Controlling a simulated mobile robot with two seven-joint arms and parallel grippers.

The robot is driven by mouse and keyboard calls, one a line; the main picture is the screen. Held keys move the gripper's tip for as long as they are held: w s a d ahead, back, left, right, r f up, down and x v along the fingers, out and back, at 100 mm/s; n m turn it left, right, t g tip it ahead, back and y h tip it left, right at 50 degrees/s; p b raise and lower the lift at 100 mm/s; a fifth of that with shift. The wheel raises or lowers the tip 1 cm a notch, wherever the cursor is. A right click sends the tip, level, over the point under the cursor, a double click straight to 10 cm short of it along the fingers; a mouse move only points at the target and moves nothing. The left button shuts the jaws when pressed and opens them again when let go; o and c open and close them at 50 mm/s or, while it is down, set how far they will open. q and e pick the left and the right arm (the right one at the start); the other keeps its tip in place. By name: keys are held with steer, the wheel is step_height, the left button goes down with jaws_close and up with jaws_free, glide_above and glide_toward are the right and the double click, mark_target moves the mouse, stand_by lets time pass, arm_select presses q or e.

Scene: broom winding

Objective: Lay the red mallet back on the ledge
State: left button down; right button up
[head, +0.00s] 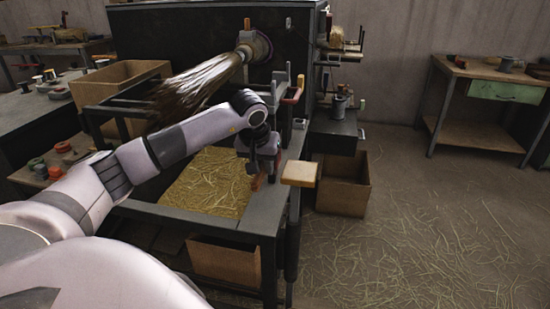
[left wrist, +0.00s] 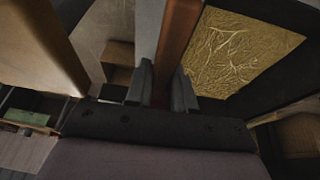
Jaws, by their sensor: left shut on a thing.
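My left gripper (head: 262,160) points down over the right side of the straw-filled bench. It is shut on a reddish-brown bar, which I take for the red mallet (head: 257,183); its lower end shows just under the fingers. In the left wrist view the bar of the mallet (left wrist: 178,45) runs up between the two fingers (left wrist: 160,85). The mallet's full shape is hidden by my gripper. The dark grey rim of the bench (head: 283,195), which may be the ledge, runs just right of the gripper. My right gripper is not in view.
A pale wooden block (head: 299,173) sticks out at the bench's right edge, close to the gripper. A broom head (head: 205,82) is mounted behind my arm. A red-handled part (head: 292,97) stands behind the gripper. A cardboard box (head: 343,190) is at the right.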

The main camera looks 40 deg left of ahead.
arm_select(q)
steer(key=shift+w, duration=0.1)
steer(key=shift+f, duration=0.2)
step_height(320, 180, down, 6)
steer(key=b, duration=0.6)
steer(key=shift+f, duration=0.45)
steer(key=shift+f+b, duration=0.3)
steer(key=shift+b, duration=0.1)
steer(key=shift+f, duration=0.3)
steer(key=c, duration=1)
jaws_free()
steer(key=shift+o, duration=0.6)
steer(key=shift+f, duration=0.1)
